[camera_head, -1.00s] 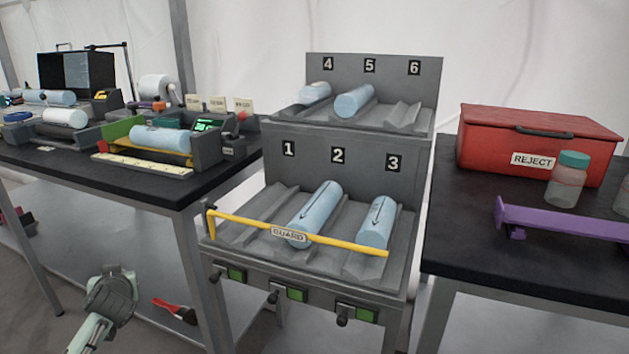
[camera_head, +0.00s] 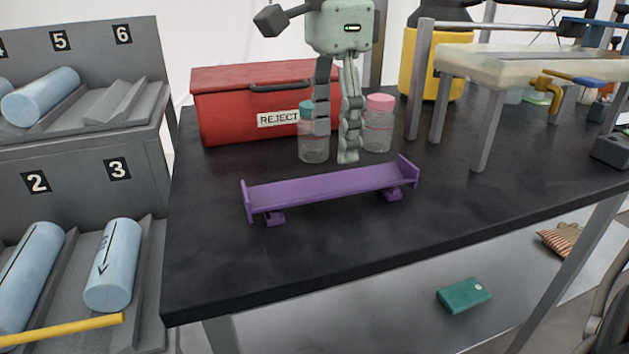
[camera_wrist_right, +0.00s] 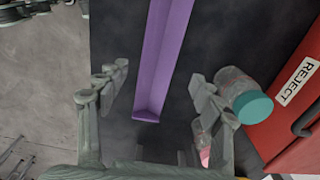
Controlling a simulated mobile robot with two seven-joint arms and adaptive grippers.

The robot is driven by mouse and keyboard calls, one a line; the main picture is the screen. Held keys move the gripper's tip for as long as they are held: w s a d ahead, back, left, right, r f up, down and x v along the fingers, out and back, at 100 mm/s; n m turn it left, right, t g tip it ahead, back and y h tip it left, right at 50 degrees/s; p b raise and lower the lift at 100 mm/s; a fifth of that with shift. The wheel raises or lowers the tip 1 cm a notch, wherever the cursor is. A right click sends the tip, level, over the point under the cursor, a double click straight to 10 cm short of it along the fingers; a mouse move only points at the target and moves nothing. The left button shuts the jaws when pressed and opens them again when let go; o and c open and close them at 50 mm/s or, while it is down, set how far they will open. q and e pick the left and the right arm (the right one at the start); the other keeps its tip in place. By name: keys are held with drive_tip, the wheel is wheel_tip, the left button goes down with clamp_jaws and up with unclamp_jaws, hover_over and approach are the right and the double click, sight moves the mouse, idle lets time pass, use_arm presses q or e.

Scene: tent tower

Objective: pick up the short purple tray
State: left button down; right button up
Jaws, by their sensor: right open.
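The short purple tray (camera_head: 325,186) stands on small feet on the black table (camera_head: 230,275), with a raised lip at each end. It also shows in the right wrist view (camera_wrist_right: 163,60), running between the fingers. My right gripper (camera_head: 338,145) is above the table, just behind the tray in the head view, fingers pointing down. In the right wrist view my right gripper (camera_wrist_right: 160,85) is open and empty, one finger on each side of the tray's line and apart from it. My left gripper is not in view.
A red REJECT box (camera_head: 225,105), a teal-capped jar (camera_head: 312,148) and a pink-capped jar (camera_head: 378,125) stand behind the tray, close to my right gripper. A pale raised bench (camera_head: 520,62) is at right. A grey tiered rack (camera_head: 85,175) holds blue rolls at left. The front tabletop is clear.

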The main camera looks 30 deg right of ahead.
sight(333, 192)
wheel_tip(333, 192, down, 7)
drive_tip(key=shift+s, duration=0.1)
idle(0.3)
drive_tip(key=shift+c, duration=0.6)
drive_tip(key=c, duration=1.2)
drive_tip(key=shift+o, duration=0.2)
drive_tip(key=shift+r, duration=0.1)
